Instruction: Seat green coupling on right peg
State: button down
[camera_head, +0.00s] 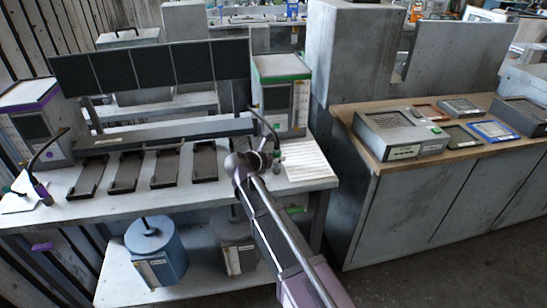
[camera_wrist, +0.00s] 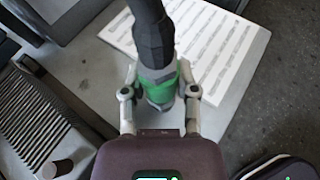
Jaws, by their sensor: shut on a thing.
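The green coupling (camera_wrist: 156,77) sits on the end of a thick dark hose (camera_wrist: 151,32) in the wrist view. My gripper (camera_wrist: 160,91) is shut on it, one finger on each side. A grey collar shows below the green band; I cannot tell whether it belongs to the coupling or to a peg. In the head view, my gripper (camera_head: 264,158) is over the right part of the bench, where the dark hose (camera_head: 264,124) curves down from the green-topped box (camera_head: 283,91). The right peg cannot be made out, and contact below the coupling is hidden.
A white slotted sheet (camera_head: 305,162) lies just right of my gripper. Several dark trays (camera_head: 168,168) lie to its left. A purple coupling (camera_head: 41,191) is at the bench's far left. A wooden-topped counter (camera_head: 371,150) with boxes stands to the right.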

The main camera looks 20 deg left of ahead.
jog(key=shift+f+b, duration=0.55)
jog(key=shift+f, duration=0.05)
jog(key=shift+c, duration=1.5)
grip_release()
jog(key=shift+w+r, duration=0.1)
